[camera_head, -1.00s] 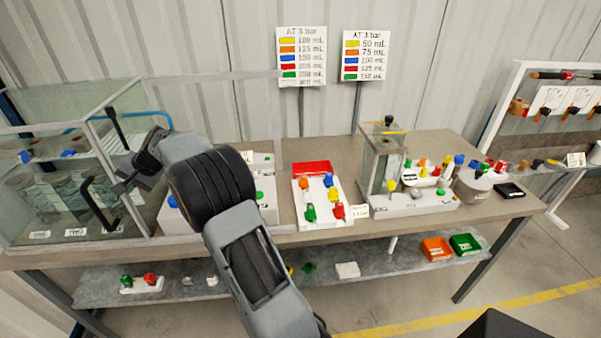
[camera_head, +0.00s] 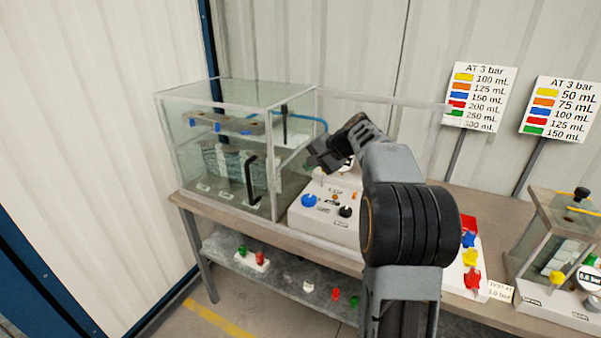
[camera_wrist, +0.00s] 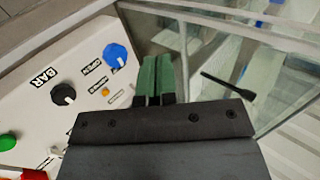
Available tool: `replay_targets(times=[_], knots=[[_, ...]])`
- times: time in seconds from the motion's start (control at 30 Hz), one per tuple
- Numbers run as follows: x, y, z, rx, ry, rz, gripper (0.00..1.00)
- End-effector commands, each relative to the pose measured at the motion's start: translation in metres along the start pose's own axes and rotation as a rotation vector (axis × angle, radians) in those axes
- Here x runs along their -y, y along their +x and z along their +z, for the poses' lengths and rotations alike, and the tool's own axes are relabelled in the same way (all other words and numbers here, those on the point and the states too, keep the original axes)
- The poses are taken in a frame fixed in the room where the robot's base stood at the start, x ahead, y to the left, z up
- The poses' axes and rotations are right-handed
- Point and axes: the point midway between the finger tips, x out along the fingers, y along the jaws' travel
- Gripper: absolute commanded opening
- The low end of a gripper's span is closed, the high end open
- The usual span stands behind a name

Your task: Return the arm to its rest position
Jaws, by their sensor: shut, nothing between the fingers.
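My gripper (camera_wrist: 157,80) shows in the wrist view with its two green fingers side by side, shut and empty. In the head view my gripper (camera_head: 318,157) is at the end of my bent arm (camera_head: 400,225), in front of the glass cabinet's opened side and above the white control panel (camera_head: 322,212). In the wrist view the panel (camera_wrist: 60,120) lies beyond and left of the fingers, with a blue knob (camera_wrist: 115,55) and a black knob marked BAR (camera_wrist: 63,94). I cannot tell whether the fingers touch anything.
The glass cabinet (camera_head: 225,90) stands at the left of the bench, its framed clear door (camera_head: 330,92) open across the back of the panel. Small coloured parts lie on the lower shelf (camera_head: 285,280). Floor shows at lower left.

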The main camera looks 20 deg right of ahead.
Motion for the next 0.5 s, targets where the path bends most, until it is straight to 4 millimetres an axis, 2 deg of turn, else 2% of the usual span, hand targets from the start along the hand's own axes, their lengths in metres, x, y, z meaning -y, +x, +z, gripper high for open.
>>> replay_targets(times=[0.1, 0.3, 0.37, 0.43, 0.5], knots=[[0.0, -0.009, 0.0, -0.002, -0.001, 0.0, 0.0], [0.001, -0.012, 0.0, -0.003, -0.011, 0.001, 0.0], [-0.014, -0.007, -0.003, -0.02, -0.028, 0.048, 0.0], [-0.04, 0.004, 0.001, -0.015, -0.033, 0.118, 0.0], [-0.069, 0.008, 0.019, -0.01, -0.069, 0.218, 0.0]])
